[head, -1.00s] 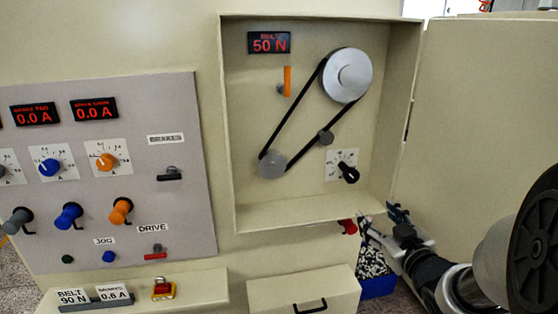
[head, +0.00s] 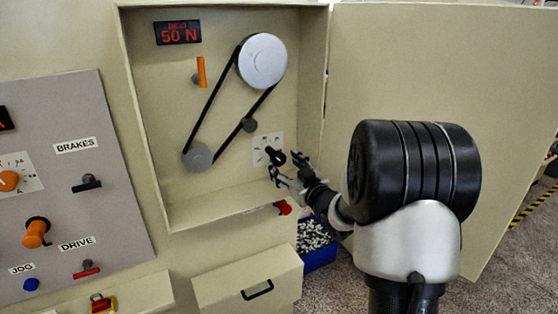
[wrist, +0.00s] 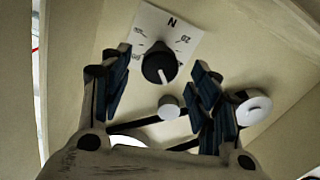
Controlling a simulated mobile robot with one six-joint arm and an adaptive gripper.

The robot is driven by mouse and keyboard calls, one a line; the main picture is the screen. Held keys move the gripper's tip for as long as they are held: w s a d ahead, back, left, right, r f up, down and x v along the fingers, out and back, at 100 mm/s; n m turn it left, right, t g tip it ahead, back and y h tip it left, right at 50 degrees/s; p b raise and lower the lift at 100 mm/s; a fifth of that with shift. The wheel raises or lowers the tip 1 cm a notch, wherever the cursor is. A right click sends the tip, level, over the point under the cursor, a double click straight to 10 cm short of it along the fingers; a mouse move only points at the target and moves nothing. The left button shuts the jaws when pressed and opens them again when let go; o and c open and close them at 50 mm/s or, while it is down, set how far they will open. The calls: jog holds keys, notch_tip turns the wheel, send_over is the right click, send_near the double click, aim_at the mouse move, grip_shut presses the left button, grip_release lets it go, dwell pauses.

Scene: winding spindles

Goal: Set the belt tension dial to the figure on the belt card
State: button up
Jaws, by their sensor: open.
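The belt tension dial (head: 273,156) is a black knob on a white scale plate, low on the right of the open cabinet's back wall. In the wrist view the dial (wrist: 159,66) has a white pointer line and a plate marked N, its figures only partly readable. My gripper (head: 286,170) is open just in front of the dial. In the wrist view my gripper (wrist: 161,80) has its fingers on either side of the knob, apparently not touching it. The red belt display (head: 178,33) reads 50 N. The belt card is out of view now; earlier it read BELT 90 N.
A black belt (head: 213,98) runs round a large pulley (head: 262,61) and a small pulley (head: 198,157) beside the dial. The open cabinet door (head: 415,75) stands to the right. A drawer (head: 248,278) and a blue bin (head: 319,256) are below.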

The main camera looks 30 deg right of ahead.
aim_at(281, 161)
jog(key=shift+w+a, duration=0.1)
jog(key=shift+w, duration=1.95)
jog(key=shift+c, duration=0.2)
jog(key=c, duration=1)
jog(key=shift+c, duration=0.2)
